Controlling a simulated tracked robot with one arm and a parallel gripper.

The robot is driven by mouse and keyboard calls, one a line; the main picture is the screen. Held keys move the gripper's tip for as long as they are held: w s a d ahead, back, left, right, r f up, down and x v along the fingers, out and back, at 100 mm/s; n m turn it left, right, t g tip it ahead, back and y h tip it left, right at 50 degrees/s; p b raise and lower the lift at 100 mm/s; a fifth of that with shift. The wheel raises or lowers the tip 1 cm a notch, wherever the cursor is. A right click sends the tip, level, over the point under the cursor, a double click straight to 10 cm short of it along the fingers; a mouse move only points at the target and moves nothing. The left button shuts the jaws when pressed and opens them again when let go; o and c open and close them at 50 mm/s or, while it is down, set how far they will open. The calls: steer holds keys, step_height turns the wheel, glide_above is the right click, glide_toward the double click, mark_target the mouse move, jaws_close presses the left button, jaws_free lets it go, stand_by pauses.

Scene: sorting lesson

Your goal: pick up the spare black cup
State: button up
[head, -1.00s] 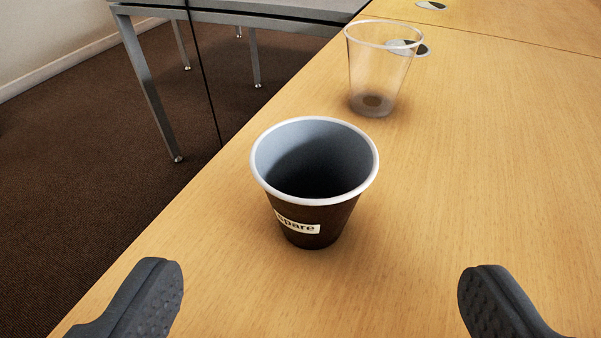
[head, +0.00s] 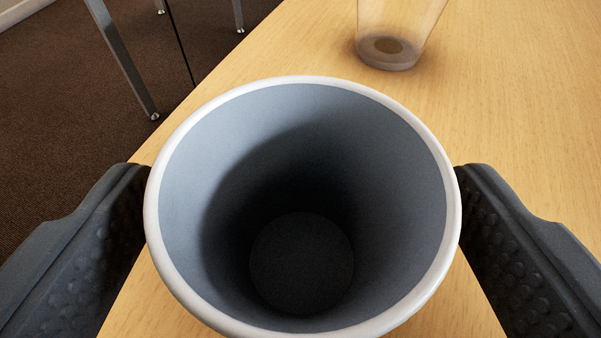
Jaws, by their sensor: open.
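The spare black cup (head: 300,110) stands upright on the table, large in the middle of the head view. I look down into its grey inside, which is empty, and see its white rim. Its black outer wall and label are hidden below the rim now. My gripper (head: 302,190) is open, with one dark finger on the left of the cup and one on the right. Both fingertips are close beside the rim; I cannot tell whether they touch the cup.
A clear plastic cup (head: 398,40) stands on the wooden table (head: 530,120) behind the black cup, a little to the right. The table's left edge runs close by, with brown carpet (head: 60,130) and metal table legs (head: 125,60) beyond. The table to the right is clear.

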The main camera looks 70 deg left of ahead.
steer(key=c, duration=1.1)
steer(key=shift+o, duration=0.2)
